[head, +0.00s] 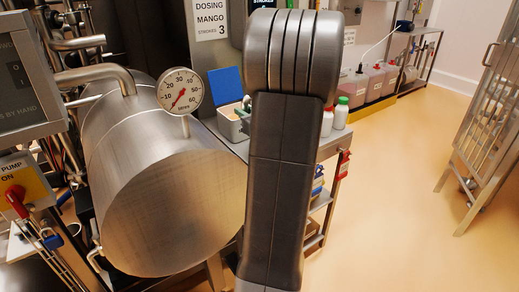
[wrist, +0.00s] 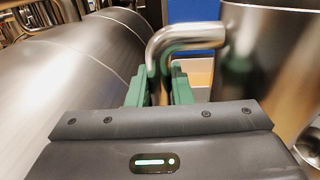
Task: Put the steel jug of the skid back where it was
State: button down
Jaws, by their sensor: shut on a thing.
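The steel jug (wrist: 265,65) fills the upper right of the wrist view, shiny and close to the camera. Its bent tube handle (wrist: 185,36) comes down between the green fingers of my gripper (wrist: 160,88), which is shut on it. The jug's base and what lies under it are out of view or hidden. In the head view my own arm covers the middle, and the jug cannot be made out there.
A large steel tank (head: 165,205) with a dial gauge (head: 180,92) is close on the left; its side also shows in the wrist view (wrist: 65,75). Behind are a blue-lidded box (head: 225,86) and bottles (head: 340,113) on a steel bench. Open floor (head: 400,190) lies right.

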notch_tip(320, 180, down, 8)
jog(key=b, duration=0.1)
dwell(0.4)
jog(key=shift+f, duration=0.2)
jog(key=c, duration=1.7)
grip_release()
jog(key=shift+f+b, duration=0.15)
jog(key=shift+b, duration=0.2)
jog(key=shift+c, duration=0.2)
jog(key=o, duration=0.4)
jog(key=shift+o, duration=0.2)
jog(key=v, duration=1.2)
jog(key=shift+p, duration=0.3)
jog(key=shift+d, duration=0.1)
